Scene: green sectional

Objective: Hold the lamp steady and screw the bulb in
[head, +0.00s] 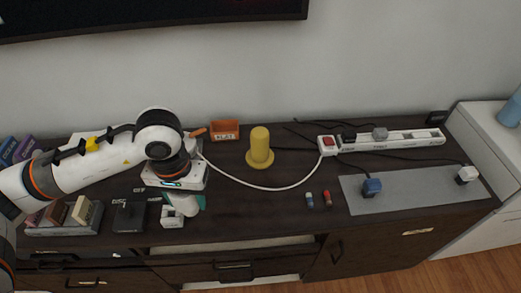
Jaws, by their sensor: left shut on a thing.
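My left gripper (184,203) reaches down over the left part of the dark cabinet top. It is shut on a white and teal thing (197,203), mostly hidden by the hand, so I cannot tell what it is. A yellow upright piece with a round base (260,147) stands on the cabinet right of the gripper, apart from it; I cannot tell whether it is the lamp. I cannot make out a bulb. My right gripper is not in view.
A white power strip (400,142) with a white cable lies at the back right. A grey mat (413,188) holds a blue plug (372,187) and a white plug (467,174). An orange box (225,130) stands behind. A small white box (172,217) sits near the front edge.

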